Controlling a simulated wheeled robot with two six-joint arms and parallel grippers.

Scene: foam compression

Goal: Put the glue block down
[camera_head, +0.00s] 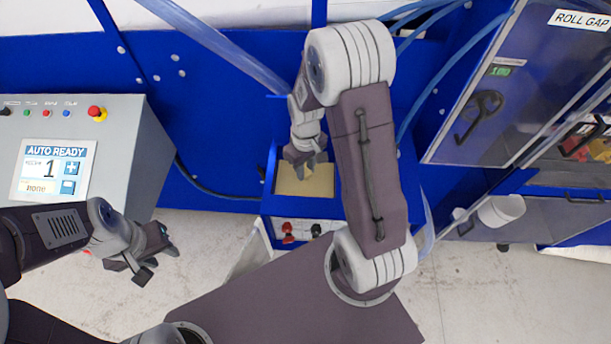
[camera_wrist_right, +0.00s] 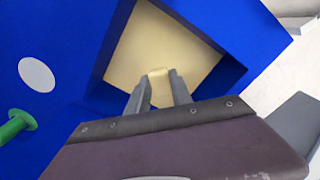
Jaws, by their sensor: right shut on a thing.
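A small pale yellow glue block (camera_wrist_right: 160,78) sits between the fingertips of my right gripper (camera_wrist_right: 161,84) in the right wrist view. My right gripper is shut on it, over the opening of a blue box. The box's inside shows a pale yellow surface (camera_wrist_right: 150,45), much the same colour as the block. I cannot tell whether the block touches it. In the head view my right gripper (camera_head: 303,170) points down over the blue box (camera_head: 270,205); the block is hard to make out there. My left gripper (camera_head: 153,258) is at the left, its fingers apart and empty.
A grey control panel (camera_head: 125,150) with a screen and red button stands at the left. The box front has red and black knobs (camera_head: 288,232).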

